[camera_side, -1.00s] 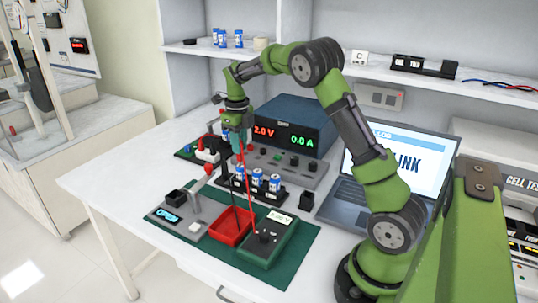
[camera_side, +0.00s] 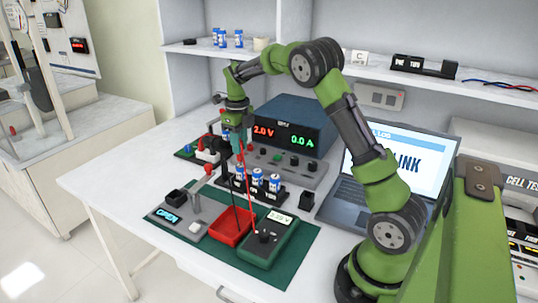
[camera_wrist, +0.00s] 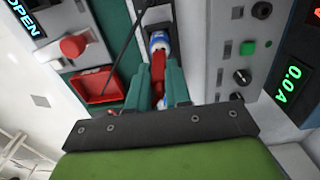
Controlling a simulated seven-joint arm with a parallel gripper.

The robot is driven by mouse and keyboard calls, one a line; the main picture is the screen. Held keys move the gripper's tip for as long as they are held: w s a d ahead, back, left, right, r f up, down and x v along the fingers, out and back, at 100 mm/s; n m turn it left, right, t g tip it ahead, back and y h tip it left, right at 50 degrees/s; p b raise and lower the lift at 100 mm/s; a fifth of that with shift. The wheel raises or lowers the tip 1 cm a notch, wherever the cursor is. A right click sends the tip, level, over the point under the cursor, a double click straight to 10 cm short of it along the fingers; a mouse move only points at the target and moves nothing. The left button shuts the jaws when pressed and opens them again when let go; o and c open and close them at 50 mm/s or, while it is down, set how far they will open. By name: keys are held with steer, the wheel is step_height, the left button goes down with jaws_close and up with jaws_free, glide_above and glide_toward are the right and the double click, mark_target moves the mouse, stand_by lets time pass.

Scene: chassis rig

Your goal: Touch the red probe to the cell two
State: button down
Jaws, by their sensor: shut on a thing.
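My gripper (camera_side: 234,132) points down over the left end of the cell rack and is shut on the red probe (camera_wrist: 158,74). In the wrist view, the probe lies between the two green fingers, its tip over the end of a blue-and-white cell (camera_wrist: 159,43). I cannot tell whether they touch. In the side view, several blue-and-white cells stand in a black rack (camera_side: 266,198); the leftmost visible one (camera_side: 240,173) is nearest the gripper. Which is cell two is unclear. A red lead runs to the green meter (camera_side: 268,244), whose display is lit.
A red tray (camera_side: 224,238) sits beside the meter on a green mat (camera_side: 301,247). A grey unit (camera_side: 190,222) reads OPEN. The power supply (camera_side: 291,118) shows 2.0 V and 0.0 A behind the rack. A laptop (camera_side: 352,196) stands at right.

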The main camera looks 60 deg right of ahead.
steer(key=shift+r, duration=3)
